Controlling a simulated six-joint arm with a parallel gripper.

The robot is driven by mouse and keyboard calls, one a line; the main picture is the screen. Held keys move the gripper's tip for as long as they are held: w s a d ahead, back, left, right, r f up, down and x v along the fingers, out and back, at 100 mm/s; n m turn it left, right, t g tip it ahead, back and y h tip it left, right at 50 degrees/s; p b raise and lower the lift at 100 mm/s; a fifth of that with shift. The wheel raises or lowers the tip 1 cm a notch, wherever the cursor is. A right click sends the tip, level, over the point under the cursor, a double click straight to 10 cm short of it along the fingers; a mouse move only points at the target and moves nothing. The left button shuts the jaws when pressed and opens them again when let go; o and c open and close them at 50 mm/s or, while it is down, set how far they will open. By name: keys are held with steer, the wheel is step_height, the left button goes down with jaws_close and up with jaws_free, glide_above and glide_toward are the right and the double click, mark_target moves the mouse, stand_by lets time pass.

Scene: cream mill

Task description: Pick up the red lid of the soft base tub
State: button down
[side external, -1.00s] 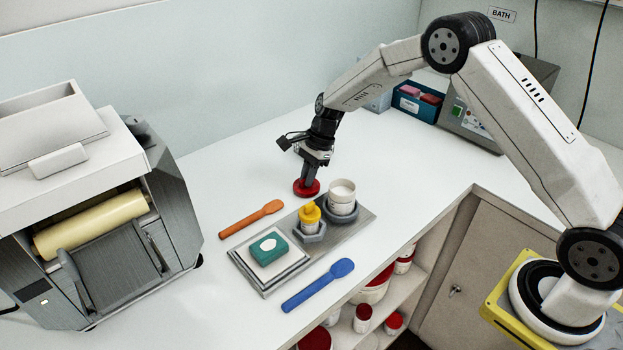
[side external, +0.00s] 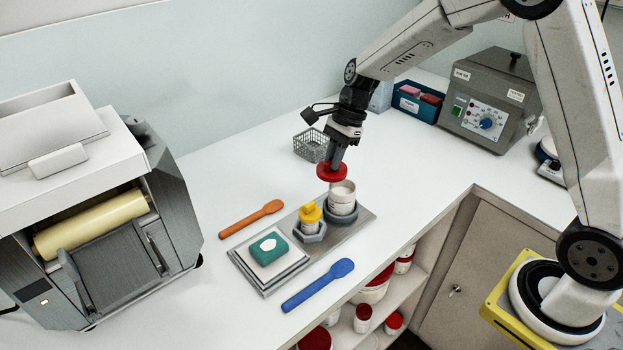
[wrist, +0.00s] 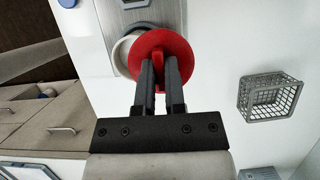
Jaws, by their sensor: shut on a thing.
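The red lid (side external: 331,172) is a round disc with a raised grip bar. My gripper (side external: 336,163) is shut on that bar and holds the lid in the air, just above and behind the open white tub. In the wrist view the lid (wrist: 160,57) sits between my fingertips (wrist: 158,72) and covers part of the tub (wrist: 122,52). The white tub (side external: 342,197) stands upright and uncovered in a grey ring holder on the metal tray (side external: 348,226). White content shows at its mouth.
A wire basket (side external: 310,145) stands behind. A roller mill (side external: 95,210) is at left. White counter is clear between.

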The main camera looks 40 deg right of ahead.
mark_target(344, 176)
steer(key=s+r, duration=0.2)
steer(key=s, duration=0.4)
steer(key=shift+r, duration=0.3)
steer(key=shift+d, duration=0.1)
steer(key=shift+w, duration=0.15)
steer(key=shift+w+r, duration=0.15)
steer(key=shift+w, duration=0.45)
steer(key=shift+w+r, duration=0.15)
steer(key=shift+w, duration=0.4)
steer(key=shift+f, duration=0.15)
steer(key=shift+f, duration=2.1)
steer(key=shift+f, duration=0.7)
stand_by(1.3)
